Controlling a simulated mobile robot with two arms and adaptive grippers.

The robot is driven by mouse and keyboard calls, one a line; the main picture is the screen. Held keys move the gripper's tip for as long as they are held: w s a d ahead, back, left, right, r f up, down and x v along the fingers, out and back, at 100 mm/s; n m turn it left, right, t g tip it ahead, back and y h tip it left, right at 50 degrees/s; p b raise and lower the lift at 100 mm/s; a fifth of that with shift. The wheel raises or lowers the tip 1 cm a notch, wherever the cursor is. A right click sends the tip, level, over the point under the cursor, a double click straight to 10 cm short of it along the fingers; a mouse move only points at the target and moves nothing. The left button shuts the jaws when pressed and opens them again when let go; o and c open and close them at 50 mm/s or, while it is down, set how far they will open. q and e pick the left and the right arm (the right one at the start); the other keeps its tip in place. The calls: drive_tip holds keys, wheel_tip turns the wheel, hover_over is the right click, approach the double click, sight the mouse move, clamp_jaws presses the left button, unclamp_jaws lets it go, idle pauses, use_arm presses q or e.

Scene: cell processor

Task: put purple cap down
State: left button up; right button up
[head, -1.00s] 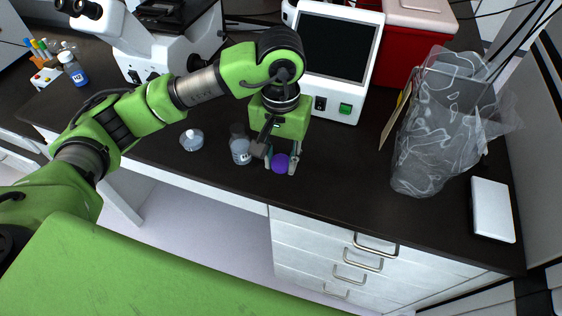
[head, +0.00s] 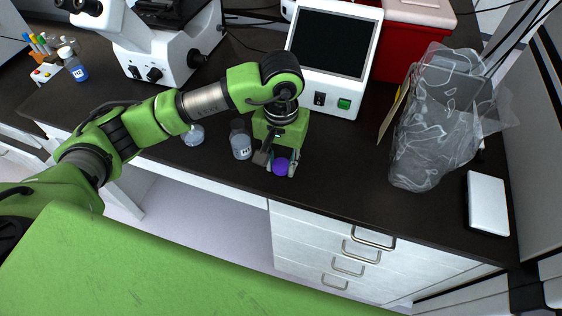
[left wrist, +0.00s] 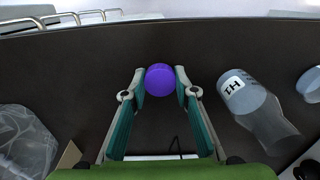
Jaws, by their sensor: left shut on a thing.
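The purple cap (head: 281,167) is between the fingertips of my left gripper (head: 280,164), close to the front edge of the dark counter. In the left wrist view the cap (left wrist: 160,79) sits between the two fingertips, and my left gripper (left wrist: 160,82) is shut on it. The cap is at or just above the counter surface; I cannot tell whether it touches. My right gripper is in neither view.
A clear labelled bottle (head: 240,141) stands just left of my gripper. Another clear container (head: 194,135) is farther left. A screen device (head: 333,42) stands behind, and a clear bag (head: 432,130) to the right. Counter (head: 335,170) between gripper and bag is free.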

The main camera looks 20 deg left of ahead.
sight(281, 164)
use_arm(q)
drive_tip(key=shift+f+b, duration=0.35)
drive_tip(key=shift+b, duration=0.15)
drive_tip(key=o, duration=1)
drive_tip(key=shift+s, duration=0.1)
drive_tip(key=shift+o, duration=1.2)
drive_tip(key=shift+f, duration=0.1)
drive_tip(key=shift+r+p, duration=0.45)
drive_tip(key=shift+p, duration=0.2)
drive_tip(key=shift+r+p, duration=0.4)
drive_tip(key=shift+p, duration=0.1)
wheel_tip(281, 164, up, 12)
drive_tip(key=b, duration=0.3)
drive_tip(key=shift+b, duration=0.35)
